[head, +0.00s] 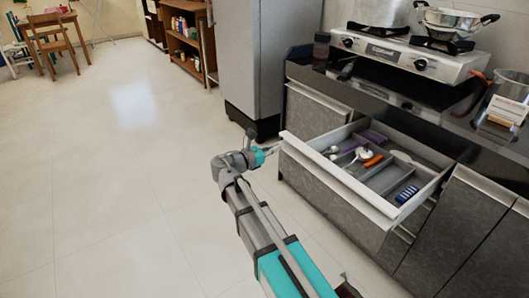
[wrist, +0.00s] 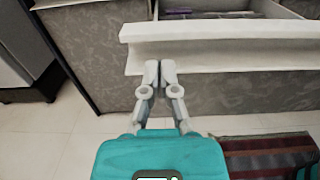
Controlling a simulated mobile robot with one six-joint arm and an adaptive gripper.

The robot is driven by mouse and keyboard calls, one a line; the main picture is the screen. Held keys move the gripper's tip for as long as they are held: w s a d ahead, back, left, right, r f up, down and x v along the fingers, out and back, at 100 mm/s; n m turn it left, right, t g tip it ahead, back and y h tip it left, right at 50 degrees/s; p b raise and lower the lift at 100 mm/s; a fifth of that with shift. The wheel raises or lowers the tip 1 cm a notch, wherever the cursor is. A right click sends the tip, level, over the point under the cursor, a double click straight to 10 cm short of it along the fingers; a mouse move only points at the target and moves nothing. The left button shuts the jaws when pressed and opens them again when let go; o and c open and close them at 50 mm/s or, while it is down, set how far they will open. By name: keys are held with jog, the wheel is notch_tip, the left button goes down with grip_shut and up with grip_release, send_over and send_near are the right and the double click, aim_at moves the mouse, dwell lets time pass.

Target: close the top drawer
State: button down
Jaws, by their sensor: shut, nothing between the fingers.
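The top drawer (head: 330,180) stands pulled out from the counter in the head view, with a pale front edge and a divided tray inside. In the wrist view its light front rim (wrist: 225,32) crosses the upper part. My gripper (head: 272,149) is near the left end of the drawer front in the head view. In the wrist view my gripper (wrist: 159,68) is shut and empty, with its fingertips at the lower edge of the rim. I cannot tell whether they touch it.
The drawer holds a spoon, an orange-handled item (head: 373,161) and other utensils. A gas stove (head: 405,55) with pots stands on the dark counter. A grey fridge (head: 250,65) stands to the left. A striped rug (wrist: 265,155) lies below. Open tiled floor spreads left.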

aim_at(287, 146)
jog(key=shift+x, duration=2.65)
jog(key=shift+w, duration=0.1)
